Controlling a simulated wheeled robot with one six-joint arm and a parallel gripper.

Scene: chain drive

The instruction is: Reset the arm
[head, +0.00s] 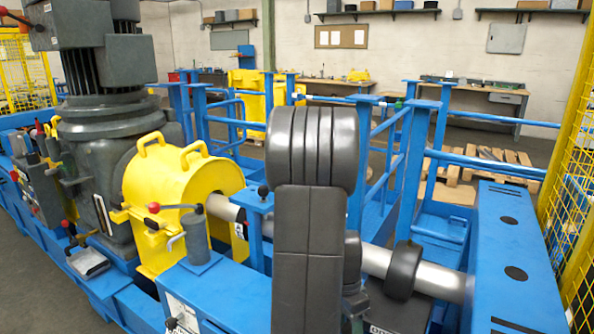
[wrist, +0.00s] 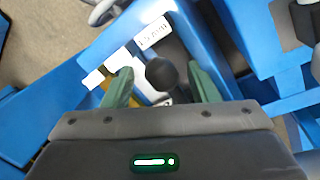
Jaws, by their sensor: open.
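My gripper (wrist: 160,70) shows in the wrist view with its two green fingers spread apart. A round black knob (wrist: 162,75) lies between the fingers in the picture, with a visible gap on each side. I cannot tell how far below the fingertips the knob is. Behind the knob is a white plate with a printed label (wrist: 152,36) on a blue frame. In the head view my dark grey arm stands upright in the middle foreground, and my gripper is hidden.
A yellow guard (head: 165,185) covers a steel shaft (head: 425,272) left of my arm. A large grey motor housing (head: 110,120) stands at far left. Blue rails (head: 480,160) and yellow mesh fencing (head: 570,200) bound the right. Red and black levers (head: 178,207) stick up nearby.

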